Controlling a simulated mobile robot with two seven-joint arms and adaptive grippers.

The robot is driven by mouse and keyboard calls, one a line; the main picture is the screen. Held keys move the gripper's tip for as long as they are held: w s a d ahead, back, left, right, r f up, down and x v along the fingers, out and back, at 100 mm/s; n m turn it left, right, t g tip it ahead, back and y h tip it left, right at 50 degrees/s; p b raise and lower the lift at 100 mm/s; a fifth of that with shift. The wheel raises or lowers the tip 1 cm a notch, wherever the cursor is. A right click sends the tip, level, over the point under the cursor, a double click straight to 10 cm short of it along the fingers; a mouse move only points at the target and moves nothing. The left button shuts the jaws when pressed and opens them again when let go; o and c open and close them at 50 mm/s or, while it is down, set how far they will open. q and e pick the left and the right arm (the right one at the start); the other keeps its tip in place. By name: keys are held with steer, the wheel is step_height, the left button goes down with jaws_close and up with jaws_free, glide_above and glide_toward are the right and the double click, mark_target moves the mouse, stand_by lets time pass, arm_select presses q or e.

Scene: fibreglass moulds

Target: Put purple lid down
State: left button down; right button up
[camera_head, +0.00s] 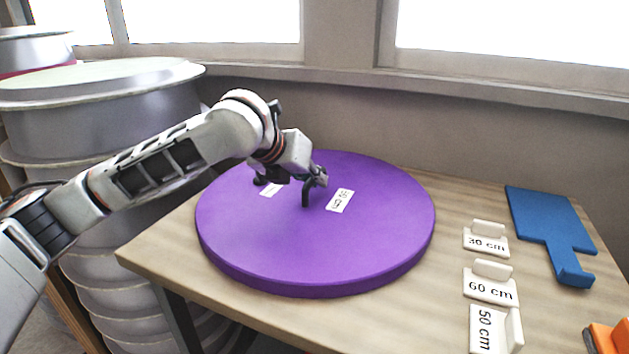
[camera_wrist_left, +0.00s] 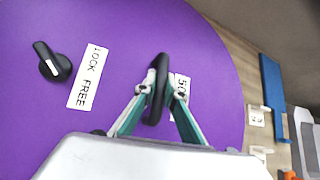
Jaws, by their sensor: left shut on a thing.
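The purple lid (camera_head: 320,245) is a large round disc lying flat on or just above the wooden table; I cannot tell if it fully rests there. My left gripper (camera_head: 312,183) is over the middle of the lid. It is shut on the lid's black handle (camera_head: 306,194), which also shows between the fingers in the left wrist view (camera_wrist_left: 157,90). A black knob (camera_wrist_left: 52,62) sits on the lid beside a white label (camera_wrist_left: 88,78) reading "LOCK FREE". Another label (camera_head: 339,200) is partly hidden by a finger in the wrist view. My right gripper is not in view.
A blue bracket (camera_head: 548,220) and an orange piece (camera_head: 608,338) lie further right. Stacked round moulds (camera_head: 100,115) stand left.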

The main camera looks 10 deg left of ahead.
arm_select(q)
steer(key=shift+r, duration=0.15)
steer(key=c, duration=2.1)
jaws_free()
steer(key=shift+s+a+r, duration=0.1)
steer(key=shift+s+r, duration=0.05)
steer(key=shift+s, duration=0.05)
steer(key=p+v, duration=0.2)
steer(key=v, duration=0.9)
steer(key=shift+s+p, duration=0.2)
steer(key=shift+p, duration=0.15)
steer(key=shift+r, duration=0.1)
